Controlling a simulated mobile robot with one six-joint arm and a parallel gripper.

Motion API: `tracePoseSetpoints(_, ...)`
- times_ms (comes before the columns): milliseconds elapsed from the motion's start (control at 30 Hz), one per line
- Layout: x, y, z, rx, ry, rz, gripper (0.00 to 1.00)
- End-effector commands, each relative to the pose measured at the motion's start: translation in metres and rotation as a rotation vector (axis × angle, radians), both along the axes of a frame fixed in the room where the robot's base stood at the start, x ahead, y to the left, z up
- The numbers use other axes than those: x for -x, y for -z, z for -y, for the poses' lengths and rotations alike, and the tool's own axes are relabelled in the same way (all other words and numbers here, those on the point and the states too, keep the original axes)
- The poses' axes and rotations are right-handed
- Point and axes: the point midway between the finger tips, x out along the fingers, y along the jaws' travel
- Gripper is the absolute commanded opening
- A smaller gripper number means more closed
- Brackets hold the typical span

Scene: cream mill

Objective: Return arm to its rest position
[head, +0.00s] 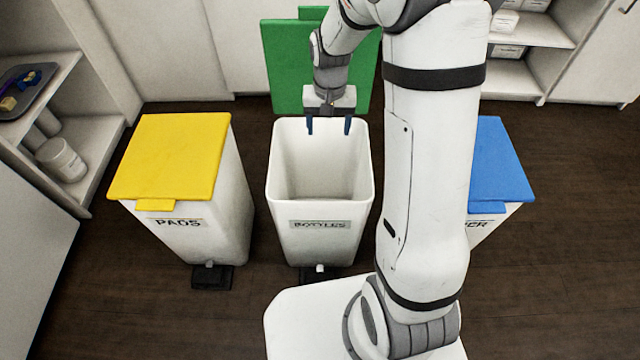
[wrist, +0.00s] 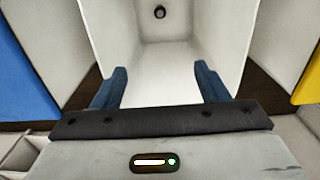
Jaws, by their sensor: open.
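My gripper (head: 329,125) is open, with its two dark blue fingers pointing down over the back part of the open white bin labelled BOTTLES (head: 320,247). In the wrist view my gripper (wrist: 160,82) has its fingers wide apart with nothing between them. The bin's pale inside (wrist: 165,50) shows beyond them, with a small dark round thing (wrist: 159,12) at the top of that view. My arm rises at the right and bends over towards the bin.
A bin with a shut yellow lid (head: 172,155), labelled PADS, stands left. A bin with a blue lid (head: 502,160) stands right, partly hidden by my arm. A green lid (head: 290,60) stands upright behind the middle bin. Shelves (head: 95,150) line the left; dark floor (head: 570,250) is clear at right.

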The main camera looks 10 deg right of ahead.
Motion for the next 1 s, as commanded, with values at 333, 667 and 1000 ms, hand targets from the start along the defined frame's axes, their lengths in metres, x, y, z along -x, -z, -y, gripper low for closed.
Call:
tracePoseSetpoints(333,0.001,-0.009,0.000,0.000,-0.002,0.005,0.68)
tracePoseSetpoints(667,0.053,-0.165,0.007,0.001,-0.057,0.074,0.68)
tracePoseSetpoints(1000,0.134,-0.322,0.015,0.011,-0.134,0.160,0.68)
